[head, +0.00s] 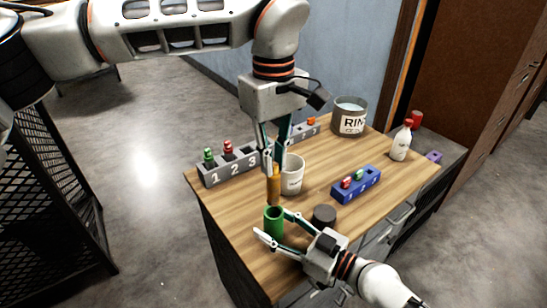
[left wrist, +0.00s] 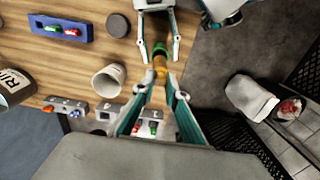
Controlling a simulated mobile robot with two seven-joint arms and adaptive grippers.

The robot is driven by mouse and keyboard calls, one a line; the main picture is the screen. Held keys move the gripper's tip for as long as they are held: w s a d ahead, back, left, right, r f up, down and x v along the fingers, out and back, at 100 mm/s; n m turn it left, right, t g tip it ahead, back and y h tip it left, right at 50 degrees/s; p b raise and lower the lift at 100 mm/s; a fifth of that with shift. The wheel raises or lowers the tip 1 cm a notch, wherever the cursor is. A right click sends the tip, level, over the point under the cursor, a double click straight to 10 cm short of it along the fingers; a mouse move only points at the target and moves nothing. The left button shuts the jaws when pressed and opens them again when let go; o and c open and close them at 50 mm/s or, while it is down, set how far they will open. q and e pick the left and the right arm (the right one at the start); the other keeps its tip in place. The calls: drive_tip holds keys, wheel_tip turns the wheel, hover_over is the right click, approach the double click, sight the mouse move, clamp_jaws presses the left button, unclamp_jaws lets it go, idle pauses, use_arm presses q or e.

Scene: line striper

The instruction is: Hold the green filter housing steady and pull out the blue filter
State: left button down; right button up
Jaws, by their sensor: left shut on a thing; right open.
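The green housing (head: 274,224) is an upright open tube near the table's front edge, and its green rim shows in the left wrist view (left wrist: 160,54). My right gripper (head: 275,226) is open, with its fingers on either side of the housing; I cannot tell whether they touch it. My left gripper (head: 269,164) points down above the housing, shut on an orange-yellow cylinder (head: 273,186), which also shows in the left wrist view (left wrist: 161,70). The cylinder's lower end is at or just above the housing's mouth; I cannot tell whether it is inside. No blue filter is visible.
A white cup (head: 293,177) stands close behind the cylinder. A dark round piece (head: 324,214) lies right of the housing. A blue rack (head: 357,187), a grey numbered rack (head: 232,168), a rinse bucket (head: 349,122) and a white bottle (head: 400,148) stand on the wooden table (head: 236,206).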

drive_tip(key=v, duration=1.1)
drive_tip(key=shift+s+d, duration=0.2)
drive_tip(key=shift+d, duration=0.15)
